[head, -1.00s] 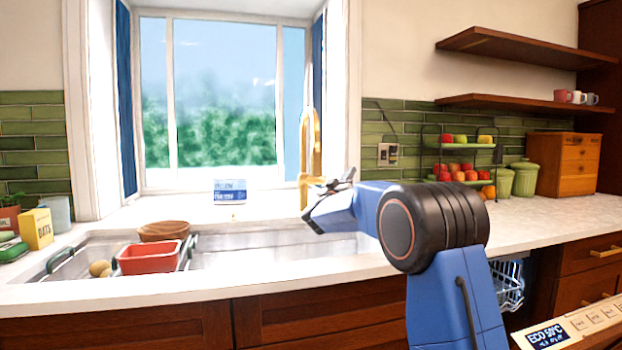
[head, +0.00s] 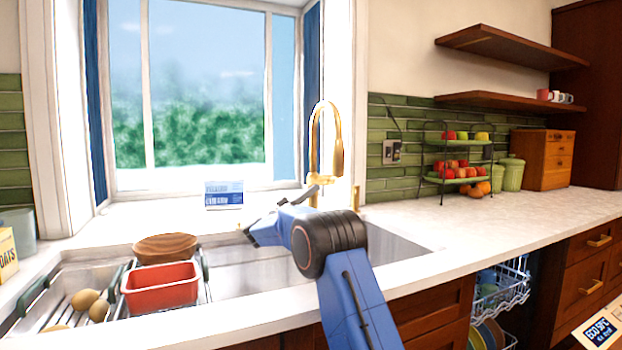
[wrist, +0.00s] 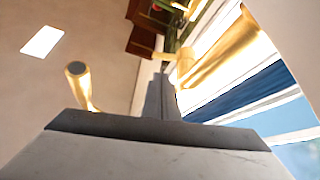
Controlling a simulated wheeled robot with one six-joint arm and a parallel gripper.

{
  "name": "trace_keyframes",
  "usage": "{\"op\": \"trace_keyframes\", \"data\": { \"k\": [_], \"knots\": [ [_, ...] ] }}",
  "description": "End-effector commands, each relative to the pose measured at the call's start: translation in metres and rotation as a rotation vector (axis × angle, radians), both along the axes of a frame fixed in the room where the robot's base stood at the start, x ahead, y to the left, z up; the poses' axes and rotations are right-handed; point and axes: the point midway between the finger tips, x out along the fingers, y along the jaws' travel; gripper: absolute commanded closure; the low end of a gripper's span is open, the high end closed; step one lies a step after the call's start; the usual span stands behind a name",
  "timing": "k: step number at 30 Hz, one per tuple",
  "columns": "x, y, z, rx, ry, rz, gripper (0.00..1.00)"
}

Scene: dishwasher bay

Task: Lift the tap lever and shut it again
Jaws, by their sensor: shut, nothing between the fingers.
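The gold tap (head: 314,140) stands behind the sink, below the window's right side, with a tall arched spout. Its short lever (head: 322,180) sticks out sideways low on the body. My gripper (head: 312,190) is shut and empty, its dark fingers pointing up and right close to the lever. In the wrist view my shut fingers (wrist: 162,78) end just beside a gold tap part (wrist: 186,66); I cannot tell whether they touch it. Another gold tube (wrist: 78,80) with a dark round end stands left of the fingers; which part it is stays unclear.
The sink (head: 245,275) holds a red tub (head: 160,288), a brown bowl (head: 165,248) and potatoes (head: 85,299) at its left. A blue and white box (head: 224,195) stands on the sill. The dishwasher rack (head: 500,290) is at the lower right. The right counter (head: 440,215) has free room.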

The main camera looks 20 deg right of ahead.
Motion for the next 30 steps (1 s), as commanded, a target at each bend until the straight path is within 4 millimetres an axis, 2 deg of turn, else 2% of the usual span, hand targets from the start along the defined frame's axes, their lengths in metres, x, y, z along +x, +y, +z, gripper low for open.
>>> {"op": "trace_keyframes", "data": {
  "k": [5,21,30],
  "knots": [
    [0.001,-0.009,0.004,0.0,-0.001,-0.006,1.0],
    [0.014,-0.076,0.042,0.0,-0.001,-0.005,1.0],
    [0.017,-0.086,0.048,0.0,-0.001,-0.003,1.0]
  ]
}}
